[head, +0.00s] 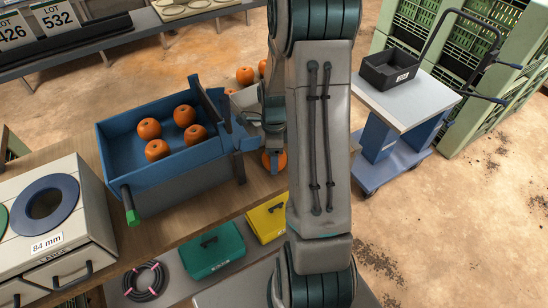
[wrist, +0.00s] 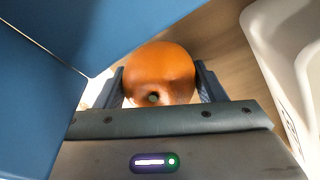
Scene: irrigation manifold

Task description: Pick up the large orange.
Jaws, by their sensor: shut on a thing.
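A large orange (wrist: 158,72) fills the middle of the wrist view, between the two dark fingers of my gripper (wrist: 160,88). My gripper is shut on it, one finger on each side. In the head view the same orange (head: 274,161) shows low beside the blue bin, near the wooden table top, partly hidden by my gripper and arm. I cannot tell whether it touches the table. Several other oranges (head: 184,116) lie inside the blue bin (head: 120,172), left of my gripper.
The blue bin's wall stands close at the left in the wrist view, and a white container (wrist: 285,50) is close at the right. More oranges (head: 245,75) lie behind the bin. A sizing box (head: 85,205) stands at the left. A cart (head: 425,100) stands at the right.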

